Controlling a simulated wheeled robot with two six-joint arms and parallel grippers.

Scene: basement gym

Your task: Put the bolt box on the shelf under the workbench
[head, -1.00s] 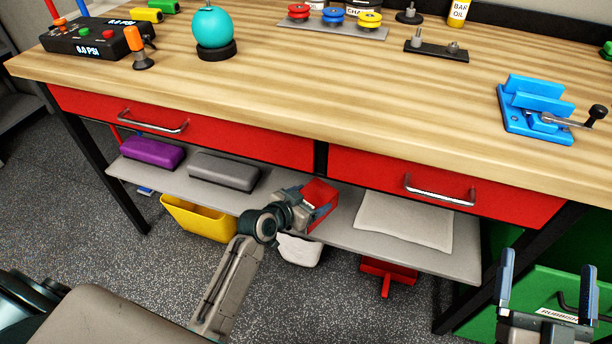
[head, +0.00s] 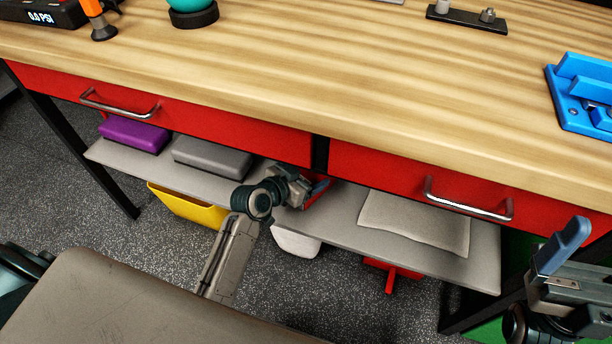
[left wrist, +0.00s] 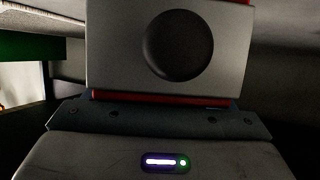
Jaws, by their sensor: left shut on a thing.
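The red bolt box (head: 320,201) is at the shelf's front middle, under the drawers, mostly hidden by my gripper. My left gripper (head: 312,187) is shut on it. In the left wrist view, the box shows as a grey face with a dark round mark (left wrist: 115,45) and red edges. The grey shelf (head: 345,226) runs under the workbench (head: 300,75); I cannot tell whether the box touches it. My right gripper (head: 585,255) is open and empty at the lower right, partly cut off by the picture edge.
On the shelf, a purple case (head: 134,135) and a grey case (head: 212,157) lie left of the box, and a pale folded cloth (head: 415,222) lies right. Red drawers (head: 210,118) overhang the shelf. A yellow bin (head: 188,205) and a white container (head: 296,242) stand below.

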